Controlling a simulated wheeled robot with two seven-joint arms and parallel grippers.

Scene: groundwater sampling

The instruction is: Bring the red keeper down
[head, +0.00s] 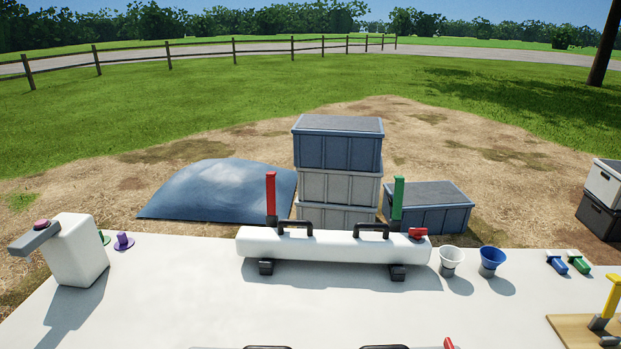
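A white horizontal cylinder (335,245) lies on dark feet across the middle of the white table (150,310). A red upright bar (270,194), which looks like the red keeper, stands straight up at its left part on a dark base. A green upright bar (398,192) stands at its right part. Two black handles (295,225) (371,229) sit on top between the bars. A small red piece (417,233) is at its right end. Neither of my grippers is in view.
A white block with a grey arm (75,250) stands at left, by green and purple pieces (123,241). White (450,258) and blue (491,260) funnels stand right of the cylinder. A yellow lever (609,300) is on a wooden board (572,331). Black handles show at the bottom edge.

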